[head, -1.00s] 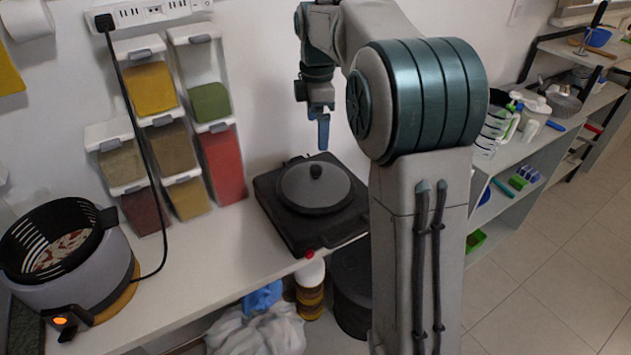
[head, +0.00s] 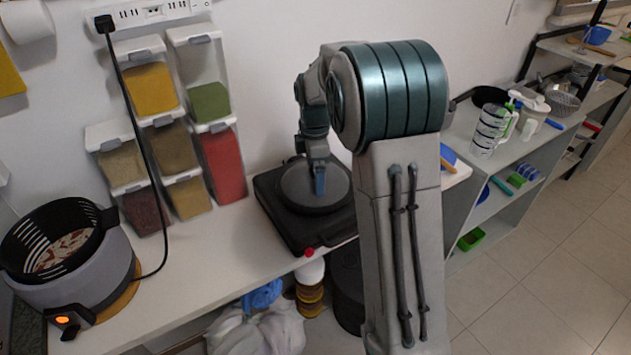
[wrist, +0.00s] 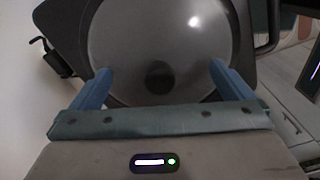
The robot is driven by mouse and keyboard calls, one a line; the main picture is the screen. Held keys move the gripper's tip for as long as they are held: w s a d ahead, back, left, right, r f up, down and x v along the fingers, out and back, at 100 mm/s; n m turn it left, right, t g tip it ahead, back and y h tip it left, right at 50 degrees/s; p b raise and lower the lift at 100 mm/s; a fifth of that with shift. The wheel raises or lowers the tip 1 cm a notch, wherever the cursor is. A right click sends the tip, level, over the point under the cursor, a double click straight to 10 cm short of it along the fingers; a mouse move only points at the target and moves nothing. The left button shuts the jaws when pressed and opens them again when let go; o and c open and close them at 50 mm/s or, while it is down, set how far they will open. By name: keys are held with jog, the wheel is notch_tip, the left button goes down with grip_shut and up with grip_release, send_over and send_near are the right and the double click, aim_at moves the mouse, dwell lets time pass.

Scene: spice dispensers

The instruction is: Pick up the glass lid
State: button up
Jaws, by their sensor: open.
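The glass lid (head: 302,192) is round, grey and see-through, and rests on the black cooker on the counter. In the wrist view the lid (wrist: 160,35) fills the upper middle, with its dark round knob (wrist: 159,76) near its lower part. My gripper (head: 319,180) is over the lid in the head view and hides the knob there. In the wrist view my gripper (wrist: 160,72) is open, with one blue finger on each side of the knob and apart from it. I cannot tell how far the fingertips are above the lid.
The black cooker (head: 273,209) has a red knob (head: 309,252) at its front edge. Spice dispensers (head: 222,160) hang on the wall to the left. An air fryer (head: 75,270) with an open basket stands at the left. Free counter (head: 205,255) lies between it and the cooker.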

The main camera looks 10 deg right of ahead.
jog(key=shift+s, duration=0.15)
jog(key=c, duration=1.8)
jog(key=shift+f, duration=0.2)
grip_shut()
jog(key=shift+r, duration=0.1)
jog(key=r, duration=0.3)
jog(key=r+b, duration=0.1)
jog(key=shift+d+r, duration=0.2)
jog(key=shift+d, duration=0.15)
jog(key=s+d+r+b, duration=0.1)
jog(key=s+d+r, duration=0.4)
jog(key=d, duration=0.4)
jog(key=shift+d+r, duration=0.35)
jog(key=shift+r, duration=0.55)
